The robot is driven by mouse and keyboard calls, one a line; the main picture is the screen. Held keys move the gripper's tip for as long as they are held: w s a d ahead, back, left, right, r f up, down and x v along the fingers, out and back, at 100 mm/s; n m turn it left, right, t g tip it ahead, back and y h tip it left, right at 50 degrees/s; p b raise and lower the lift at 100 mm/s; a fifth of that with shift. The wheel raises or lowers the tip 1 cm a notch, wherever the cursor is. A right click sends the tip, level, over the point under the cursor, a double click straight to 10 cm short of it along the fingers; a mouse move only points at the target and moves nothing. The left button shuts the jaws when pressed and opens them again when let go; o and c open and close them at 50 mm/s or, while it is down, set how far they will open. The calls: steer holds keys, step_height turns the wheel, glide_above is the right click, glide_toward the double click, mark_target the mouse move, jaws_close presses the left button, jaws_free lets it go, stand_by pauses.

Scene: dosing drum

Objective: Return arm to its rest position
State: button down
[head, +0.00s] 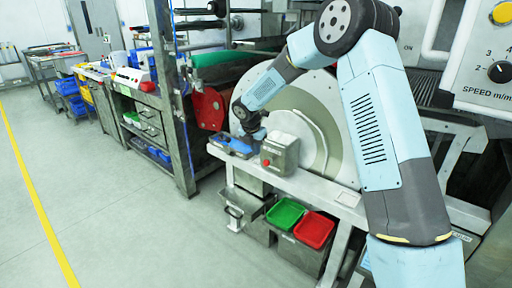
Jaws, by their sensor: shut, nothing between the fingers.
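My arm reaches up from the lower right of the head view, bends at a dark elbow near the top, and comes down to the left. My gripper (256,136) is at the arm's far end, small and dark, above the white bench ledge (325,189) in front of the large round drum (318,118). It is close to a grey box with a red button (280,153) and a blue item (232,146) on the ledge. Whether it touches either I cannot tell. The fingers are too small to make out clearly, and nothing shows held in them.
Green (286,213) and red (314,229) bins sit below the ledge. A control panel with a speed dial (497,73) stands at the upper right, near my arm. The floor (110,215) at left is clear.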

steer(key=s+d+r+m, duration=0.7)
steer(key=s+d+r, duration=0.15)
steer(key=r, duration=0.25)
steer(key=s+d+r+m, duration=0.7)
steer(key=s+d+r, duration=0.15)
steer(key=r, duration=0.25)
steer(key=s+d+r+m+t, duration=0.1)
steer(key=s+d+m, duration=0.3)
steer(key=s+m, duration=0.4)
steer(key=s+d+r+m+t+y, duration=0.1)
steer(key=s+d+m, duration=0.3)
steer(key=s, duration=1.5)
steer(key=r+m, duration=0.1)
steer(key=m, duration=0.3)
steer(key=shift+d+r+m+t+y, duration=0.15)
steer(key=shift+r+m+t+y, duration=0.1)
steer(key=shift+m+t+y, duration=0.05)
